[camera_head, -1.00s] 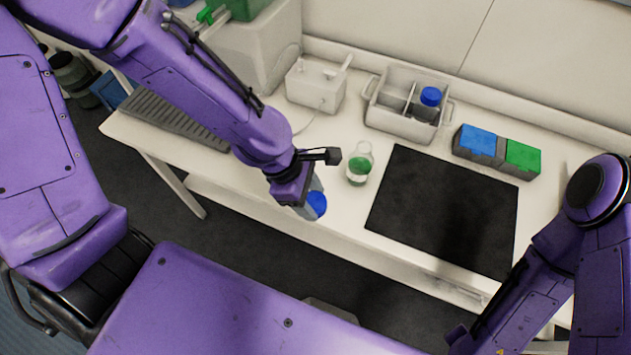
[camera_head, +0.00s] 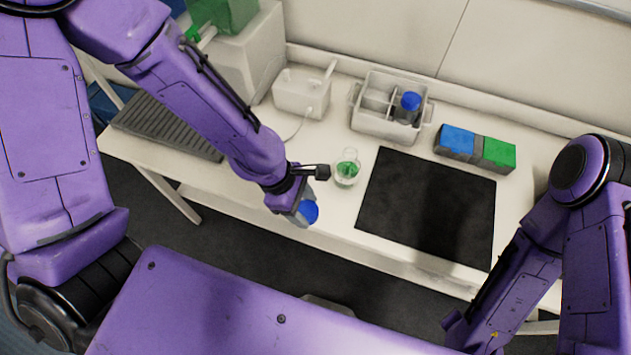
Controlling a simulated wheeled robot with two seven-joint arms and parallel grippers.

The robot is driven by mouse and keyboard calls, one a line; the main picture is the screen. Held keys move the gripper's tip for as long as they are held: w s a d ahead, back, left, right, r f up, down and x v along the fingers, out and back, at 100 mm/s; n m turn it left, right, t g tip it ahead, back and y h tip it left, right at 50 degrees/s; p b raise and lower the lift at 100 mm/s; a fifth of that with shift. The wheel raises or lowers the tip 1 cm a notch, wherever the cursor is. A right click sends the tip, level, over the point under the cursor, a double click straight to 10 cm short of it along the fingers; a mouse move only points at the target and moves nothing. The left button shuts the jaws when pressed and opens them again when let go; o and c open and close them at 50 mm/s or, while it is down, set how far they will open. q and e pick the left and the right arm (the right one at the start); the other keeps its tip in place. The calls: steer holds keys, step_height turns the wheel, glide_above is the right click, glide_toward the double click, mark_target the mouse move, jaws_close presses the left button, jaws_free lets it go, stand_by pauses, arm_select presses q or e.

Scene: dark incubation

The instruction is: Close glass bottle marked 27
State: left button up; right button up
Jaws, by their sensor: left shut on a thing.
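My left gripper (camera_head: 308,188) is shut on a bottle with a blue cap (camera_head: 309,211). It holds the bottle at the front edge of the white bench, left of the black mat. The fingers and wrist hide much of the bottle, and I cannot read any number on it. A clear glass vessel with green in it (camera_head: 347,170) stands on the bench just right of the left gripper. Another blue-capped bottle (camera_head: 410,102) stands in the grey divided carrier (camera_head: 363,122) at the back. My right arm comes in from the right, but its gripper is not in view.
The black mat (camera_head: 425,210) lies on the bench, its top clear. Blue and green boxes (camera_head: 476,148) stand behind it. A white device (camera_head: 300,94) stands left of the carrier. A ribbed grey tray (camera_head: 165,128) lies at the bench's left end.

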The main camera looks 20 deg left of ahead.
arm_select(q)
steer(key=w+a+f+m+g+y+b, duration=0.15)
steer(key=w+f+m+g+b, duration=0.35)
steer(key=w+m+b, duration=0.6)
steer(key=w+a+m+y+b, duration=0.1)
steer(key=w+a+m+y, duration=0.2)
steer(key=a+m, duration=0.3)
steer(key=shift+w+r+m, duration=0.45)
steer(key=shift+w+m, duration=0.25)
steer(key=shift+m, duration=0.1)
